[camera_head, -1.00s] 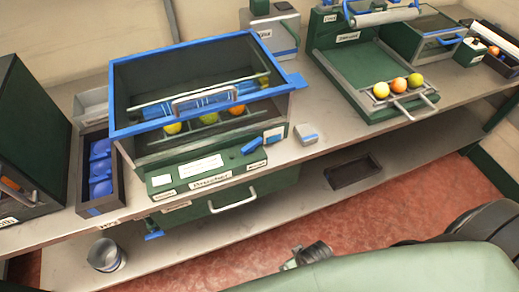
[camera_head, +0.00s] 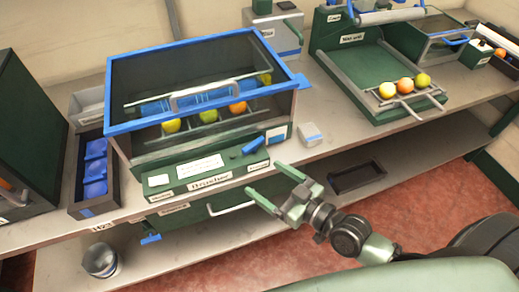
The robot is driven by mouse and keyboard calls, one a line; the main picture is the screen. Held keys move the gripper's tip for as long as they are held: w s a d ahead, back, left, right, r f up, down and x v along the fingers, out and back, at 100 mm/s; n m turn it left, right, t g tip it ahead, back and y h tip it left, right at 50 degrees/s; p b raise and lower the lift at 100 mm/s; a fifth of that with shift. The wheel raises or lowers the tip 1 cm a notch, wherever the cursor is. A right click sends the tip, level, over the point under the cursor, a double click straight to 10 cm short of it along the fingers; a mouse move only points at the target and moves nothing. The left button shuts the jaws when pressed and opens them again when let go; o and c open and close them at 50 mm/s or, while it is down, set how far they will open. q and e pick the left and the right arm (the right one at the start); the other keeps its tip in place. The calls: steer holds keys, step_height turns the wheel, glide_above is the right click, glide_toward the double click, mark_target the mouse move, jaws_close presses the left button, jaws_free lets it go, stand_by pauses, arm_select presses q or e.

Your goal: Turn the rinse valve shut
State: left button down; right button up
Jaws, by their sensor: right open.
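A green machine (camera_head: 215,160) with a blue-framed clear cover (camera_head: 205,82) stands on the bench. A blue lever (camera_head: 254,145) sits at the right of its front panel, lying at a slant. A second blue handle (camera_head: 150,239) hangs below the bench edge at the lower left. I cannot read which of these is labelled as the rinse valve. My right gripper (camera_head: 265,180) is open and empty in front of the bench edge, below and apart from the blue lever, its fingers pointing to the upper left. My left gripper is not in view.
Several fruits lie inside the machine under the cover. A green tray (camera_head: 365,85) with three fruits (camera_head: 405,85) stands to the right. A small grey block (camera_head: 311,133) sits beside the machine. A metal bucket (camera_head: 100,260) and a dark bin (camera_head: 356,176) are on the lower shelf.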

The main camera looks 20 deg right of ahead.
mark_target(255, 146)
steer(key=w, duration=0.2)
steer(key=w+r+t, duration=0.1)
steer(key=w, duration=0.2)
steer(key=w+d+r+m+t+p, duration=0.1)
steer(key=w, duration=0.1)
steer(key=shift+w+r+h, duration=0.2)
steer(key=shift+r+h, duration=0.05)
steer(key=shift+h, duration=0.05)
steer(key=shift+w+a+f, duration=0.1)
steer(key=shift+w+a, duration=0.25)
steer(key=shift+w, duration=0.25)
steer(key=c, duration=1.4)
steer(key=shift+o, duration=0.2)
steer(key=m+h+p, duration=0.1)
steer(key=p, duration=0.1)
steer(key=m+t+h+p, duration=0.1)
steer(key=p, duration=0.1)
steer(key=h+p, duration=0.1)
steer(key=p, duration=0.1)
steer(key=shift+a+r+m+h+p, duration=0.25)
steer(key=shift+r+m+h+p, duration=0.05)
steer(key=shift+r+m+h, duration=0.1)
steer(key=shift+s+a+f+m+t+h+p, duration=0.15)
steer(key=shift+m+h+p, duration=0.3)
steer(key=shift+h, duration=0.25)
steer(key=shift+w+f+m+t+h+p, duration=0.15)
steer(key=shift+m+h+p, duration=0.25)
steer(key=shift+h, duration=0.3)
steer(key=shift+s, duration=0.1)
